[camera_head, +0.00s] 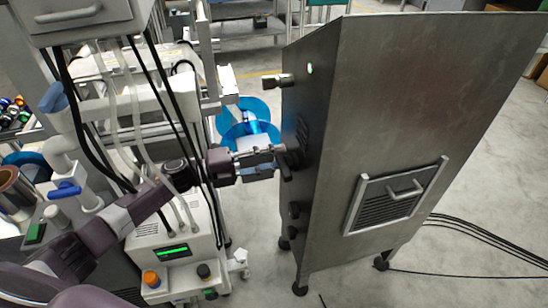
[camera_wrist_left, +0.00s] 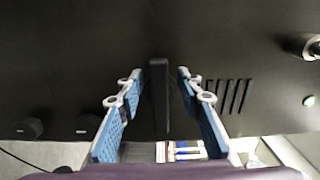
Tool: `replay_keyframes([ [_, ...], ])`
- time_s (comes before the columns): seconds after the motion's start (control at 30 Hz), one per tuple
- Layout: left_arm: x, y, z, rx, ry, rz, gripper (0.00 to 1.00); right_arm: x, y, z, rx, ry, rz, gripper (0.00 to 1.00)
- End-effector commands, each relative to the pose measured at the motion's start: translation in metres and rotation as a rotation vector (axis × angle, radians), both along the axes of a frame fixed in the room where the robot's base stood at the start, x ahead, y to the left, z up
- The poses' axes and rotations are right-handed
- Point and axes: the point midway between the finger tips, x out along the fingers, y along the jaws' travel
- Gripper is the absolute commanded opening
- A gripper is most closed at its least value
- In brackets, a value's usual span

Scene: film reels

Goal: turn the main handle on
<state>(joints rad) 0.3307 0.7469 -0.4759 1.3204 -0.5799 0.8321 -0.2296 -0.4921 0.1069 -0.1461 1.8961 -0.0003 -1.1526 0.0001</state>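The main handle is a black bar (camera_wrist_left: 160,95) on the side of a grey metal cabinet (camera_head: 400,110). In the left wrist view the bar stands upright in the picture. My left gripper (camera_head: 272,155) reaches the cabinet side from the left in the head view. Its two blue-padded fingers (camera_wrist_left: 160,82) are open, one on each side of the bar, with a gap visible on both sides. In the head view the handle (camera_head: 293,158) is partly hidden by the gripper. My right gripper does not show.
A metal knob (camera_head: 278,80) and a lit green lamp (camera_head: 309,68) are higher on the cabinet, near vent slots. Smaller dark knobs (camera_head: 293,210) are lower. A white machine (camera_head: 172,245) with cables and blue reels (camera_head: 243,108) stand left. Cables lie on the floor at right.

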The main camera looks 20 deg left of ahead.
Motion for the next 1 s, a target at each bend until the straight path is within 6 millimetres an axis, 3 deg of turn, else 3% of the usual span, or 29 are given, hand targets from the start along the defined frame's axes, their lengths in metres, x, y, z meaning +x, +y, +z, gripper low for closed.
replay_keyframes([
  [0.37,-0.007,0.012,-0.003,0.005,0.003,0.002,0.33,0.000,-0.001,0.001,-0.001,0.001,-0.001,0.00],
  [0.8,-0.056,0.082,-0.003,0.004,0.004,0.000,0.33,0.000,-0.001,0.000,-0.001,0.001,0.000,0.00],
  [1.0,-0.066,0.098,-0.001,0.003,0.001,-0.001,0.33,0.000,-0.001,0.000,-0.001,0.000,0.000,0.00],
])
